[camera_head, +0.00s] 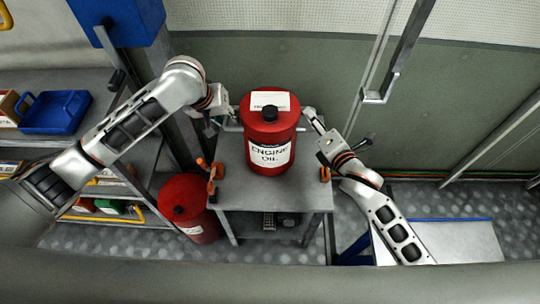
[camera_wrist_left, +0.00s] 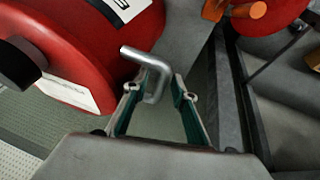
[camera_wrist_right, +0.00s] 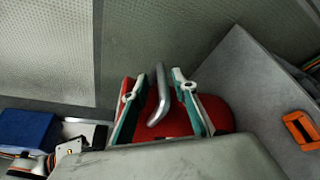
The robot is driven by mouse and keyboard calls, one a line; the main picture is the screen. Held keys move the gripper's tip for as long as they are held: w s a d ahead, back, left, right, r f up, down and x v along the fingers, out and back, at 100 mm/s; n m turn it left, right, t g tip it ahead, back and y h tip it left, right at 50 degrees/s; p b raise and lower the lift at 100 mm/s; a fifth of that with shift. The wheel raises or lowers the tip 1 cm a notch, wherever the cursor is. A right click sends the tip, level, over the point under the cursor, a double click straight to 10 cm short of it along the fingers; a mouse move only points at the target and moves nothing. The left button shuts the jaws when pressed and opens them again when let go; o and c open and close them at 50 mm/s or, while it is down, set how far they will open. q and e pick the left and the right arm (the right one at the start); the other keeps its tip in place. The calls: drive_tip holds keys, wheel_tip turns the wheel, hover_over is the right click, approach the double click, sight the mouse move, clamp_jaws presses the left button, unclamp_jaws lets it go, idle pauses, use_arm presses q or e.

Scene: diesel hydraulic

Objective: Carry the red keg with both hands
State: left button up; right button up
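The red keg (camera_head: 271,125), labelled "ENGINE OIL" and with a black cap, stands upright on a small grey table. A bent metal handle sticks out on each side. My left gripper (camera_head: 231,119) is at the keg's left side. In the left wrist view its open fingers (camera_wrist_left: 157,88) stand on either side of the left handle (camera_wrist_left: 153,62), with gaps visible. My right gripper (camera_head: 309,113) is at the right side. In the right wrist view its open fingers (camera_wrist_right: 155,88) straddle the right handle (camera_wrist_right: 159,98), apart from it. The keg (camera_wrist_right: 212,112) shows behind.
The grey table (camera_head: 235,190) has orange clamps (camera_head: 325,174) at its sides. Another red keg (camera_head: 183,196) stands on the floor at the left. Shelves with a blue bin (camera_head: 55,113) are further left. A green-grey wall (camera_head: 320,65) is close behind. A bench (camera_head: 455,241) is at the lower right.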

drive_tip(key=shift+s, duration=0.1)
use_arm(q)
drive_tip(key=v, duration=1.2)
use_arm(e)
drive_tip(key=v, duration=1.2)
